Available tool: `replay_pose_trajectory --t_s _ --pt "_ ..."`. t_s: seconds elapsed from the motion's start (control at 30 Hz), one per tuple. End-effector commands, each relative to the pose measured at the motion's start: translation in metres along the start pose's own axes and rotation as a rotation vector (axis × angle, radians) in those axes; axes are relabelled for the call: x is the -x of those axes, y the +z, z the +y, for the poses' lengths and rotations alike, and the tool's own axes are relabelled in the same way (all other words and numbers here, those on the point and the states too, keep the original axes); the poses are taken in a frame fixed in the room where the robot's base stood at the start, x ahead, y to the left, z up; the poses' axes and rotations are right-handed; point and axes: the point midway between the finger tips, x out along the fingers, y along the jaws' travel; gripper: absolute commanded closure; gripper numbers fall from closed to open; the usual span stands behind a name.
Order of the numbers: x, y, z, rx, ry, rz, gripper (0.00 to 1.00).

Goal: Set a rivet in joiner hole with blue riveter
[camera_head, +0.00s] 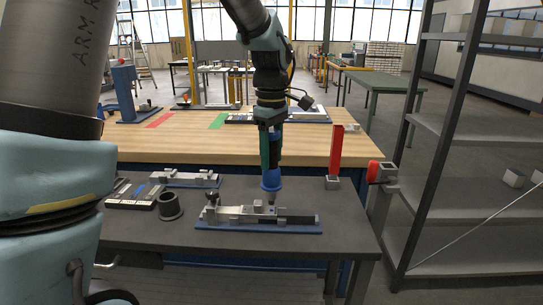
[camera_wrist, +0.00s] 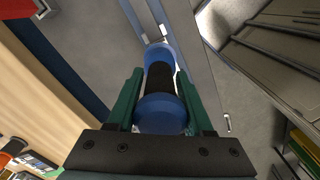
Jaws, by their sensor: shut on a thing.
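My gripper (camera_head: 270,150) is shut on the blue riveter (camera_head: 271,181), which hangs upright with its nose down at the fixture. In the wrist view the riveter (camera_wrist: 160,112), blue with a black grip, sits between the two green fingers of my gripper (camera_wrist: 163,95). The joiner (camera_head: 245,211) is a metal piece clamped on a blue-based fixture (camera_head: 300,229) on the dark front table. The riveter's nose meets or nearly meets the joiner near its right part; I cannot tell whether it is in the hole. The hole and any rivet are too small to see.
A black cup-like holder (camera_head: 170,207) and a second blue-based fixture (camera_head: 187,181) stand to the left. A red upright part (camera_head: 336,150) stands right of the riveter. A grey shelf rack (camera_head: 470,195) is at the right. The dark table (camera_head: 340,245) is bare at its front right.

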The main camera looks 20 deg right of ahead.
Motion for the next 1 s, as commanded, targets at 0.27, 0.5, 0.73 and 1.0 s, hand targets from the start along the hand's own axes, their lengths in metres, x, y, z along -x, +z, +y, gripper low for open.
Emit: replay_pose_trajectory --t_s 0.27,0.5,0.73,1.0 --pt "0.025 0.0 0.001 -0.001 0.002 0.001 1.0" --pt "0.042 0.0 0.001 -0.001 0.002 0.0 1.0" --pt "0.043 0.0 0.0 -0.001 0.002 0.0 1.0" --pt "0.043 0.0 0.001 -0.001 0.002 0.0 1.0"
